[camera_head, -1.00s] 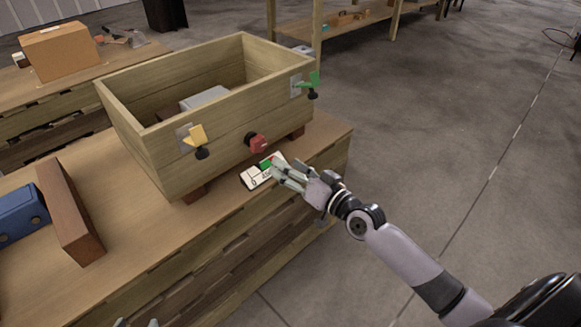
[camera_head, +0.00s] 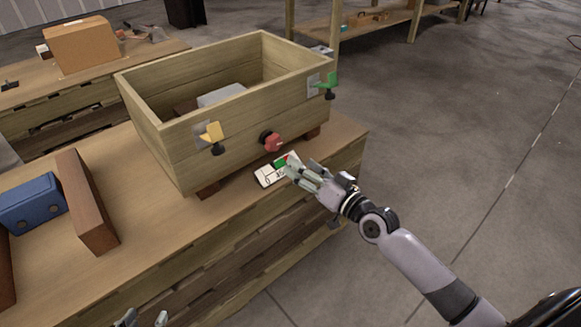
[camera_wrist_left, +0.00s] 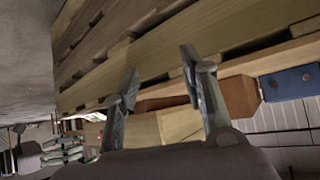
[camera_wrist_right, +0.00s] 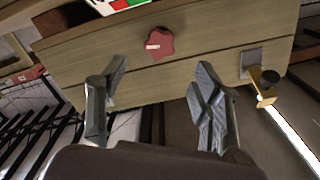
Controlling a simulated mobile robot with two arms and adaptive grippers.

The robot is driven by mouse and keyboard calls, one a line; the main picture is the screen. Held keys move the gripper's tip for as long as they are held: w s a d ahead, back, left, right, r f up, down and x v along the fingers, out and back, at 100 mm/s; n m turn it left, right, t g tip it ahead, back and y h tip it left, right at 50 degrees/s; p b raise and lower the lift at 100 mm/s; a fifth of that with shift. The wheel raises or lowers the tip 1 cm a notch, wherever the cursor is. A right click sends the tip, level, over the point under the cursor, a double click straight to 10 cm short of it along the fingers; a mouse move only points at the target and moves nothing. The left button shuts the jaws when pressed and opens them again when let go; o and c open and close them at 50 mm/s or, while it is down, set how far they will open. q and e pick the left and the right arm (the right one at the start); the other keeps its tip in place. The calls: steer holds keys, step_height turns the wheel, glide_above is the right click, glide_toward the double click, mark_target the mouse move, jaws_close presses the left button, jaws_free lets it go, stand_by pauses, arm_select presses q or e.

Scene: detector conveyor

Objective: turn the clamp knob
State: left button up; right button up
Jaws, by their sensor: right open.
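The red knob (camera_head: 272,141) sits on the front face of the wooden box, low and between the two clamps; it also shows in the right wrist view (camera_wrist_right: 159,44). My right gripper (camera_head: 296,167) is open and empty, in front of the box and just below and right of the knob, apart from it. In the right wrist view the right gripper (camera_wrist_right: 155,80) has its fingers spread, with the knob beyond and between them. My left gripper (camera_head: 143,317) is at the bottom edge of the head view; in the left wrist view its fingers (camera_wrist_left: 160,65) are apart with nothing held.
The wooden box (camera_head: 185,160) stands on blocks on the workbench (camera_head: 150,215). A yellow clamp (camera_head: 212,134) and a green clamp (camera_head: 327,84) are on it. A white card with red and green (camera_head: 269,177) lies below the knob. A brown block (camera_head: 88,200) and a blue block (camera_head: 33,203) lie at left.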

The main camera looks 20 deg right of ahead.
steer(key=s+d+n+p, duration=0.2)
steer(key=s+n+p, duration=0.3)
steer(key=n, duration=0.2)
arm_select(q)
steer(key=s+a+f+g+y+b, duration=0.2)
steer(key=s+a+f+g+b, duration=0.15)
steer(key=s+g, duration=0.45)
arm_select(e)
glide_toward(276, 146)
steer(key=x, duration=0.6)
steer(key=shift+p, duration=0.3)
steer(key=b+x, duration=0.1)
steer(key=x, duration=0.3)
steer(key=shift+w, duration=0.15)
arm_select(q)
steer(key=shift+w+d+r+t+h, duration=0.15)
steer(key=shift+w+d+t, duration=0.15)
steer(key=shift+w+t, duration=0.35)
steer(key=shift+w+d+t+h, duration=0.25)
steer(key=shift+w+t, duration=0.1)
steer(key=shift+t, duration=0.6)
steer(key=shift+w+d+r+t+h, duration=0.1)
steer(key=shift+w+d+t, duration=0.2)
steer(key=shift+w+t, duration=0.35)
arm_select(e)
steer(key=shift+w+a, duration=0.1)
steer(key=shift+w, duration=0.15)
